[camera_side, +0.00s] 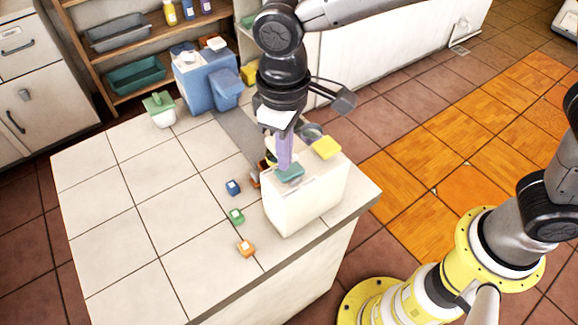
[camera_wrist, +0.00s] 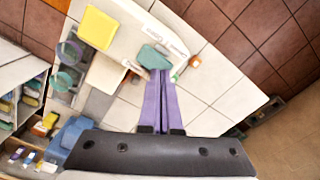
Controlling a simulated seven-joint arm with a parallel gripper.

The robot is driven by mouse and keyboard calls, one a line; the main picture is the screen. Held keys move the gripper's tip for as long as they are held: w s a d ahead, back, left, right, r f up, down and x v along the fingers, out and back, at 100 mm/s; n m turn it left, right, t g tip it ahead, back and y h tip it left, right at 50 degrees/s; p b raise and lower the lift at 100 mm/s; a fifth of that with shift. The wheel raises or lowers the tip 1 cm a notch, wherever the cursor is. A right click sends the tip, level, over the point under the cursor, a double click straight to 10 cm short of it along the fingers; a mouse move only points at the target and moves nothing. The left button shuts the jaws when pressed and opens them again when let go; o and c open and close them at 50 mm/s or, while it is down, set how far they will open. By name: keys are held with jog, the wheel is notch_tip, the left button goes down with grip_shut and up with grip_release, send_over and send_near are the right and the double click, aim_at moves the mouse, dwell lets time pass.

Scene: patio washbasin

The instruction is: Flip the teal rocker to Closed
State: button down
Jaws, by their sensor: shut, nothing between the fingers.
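The teal rocker (camera_side: 290,173) sits on top of a white box (camera_side: 305,205) at the counter's right corner. In the wrist view the teal rocker (camera_wrist: 153,56) lies just beyond my fingertips, between two white labels whose text is too small to read. My gripper (camera_side: 285,166) points down with its purple fingers together and empty. Its tips are at the rocker, touching or just above it; I cannot tell which. The wrist view also shows my gripper (camera_wrist: 159,73) shut, its tips covering the rocker's near edge. I cannot tell which way the rocker is tilted.
A yellow pad (camera_side: 327,148) is beside the rocker on the box's far side. Small blue (camera_side: 233,187), green (camera_side: 236,215) and orange (camera_side: 246,248) blocks lie left of the box. A blue dispenser (camera_side: 208,82) stands behind. The tiled counter's left side is clear.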

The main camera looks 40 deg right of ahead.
jog(key=shift+f, duration=1.15)
dwell(0.5)
jog(key=shift+r, duration=0.1)
jog(key=shift+r, duration=3.5)
jog(key=shift+d, duration=0.1)
jog(key=s+d+r+m+t+y, duration=0.1)
jog(key=d+r+m+t, duration=0.1)
jog(key=d+r, duration=0.5)
jog(key=s+d+r+m+t, duration=0.1)
jog(key=s+d+r+m, duration=0.15)
jog(key=d, duration=0.85)
jog(key=s+d+f+t, duration=0.1)
jog(key=s+d+f, duration=0.2)
jog(key=s, duration=0.3)
jog(key=s+d+f+m+t+h, duration=0.1)
jog(key=s+d+f, duration=0.3)
jog(key=s+d, duration=0.2)
jog(key=shift+s+d+t, duration=0.3)
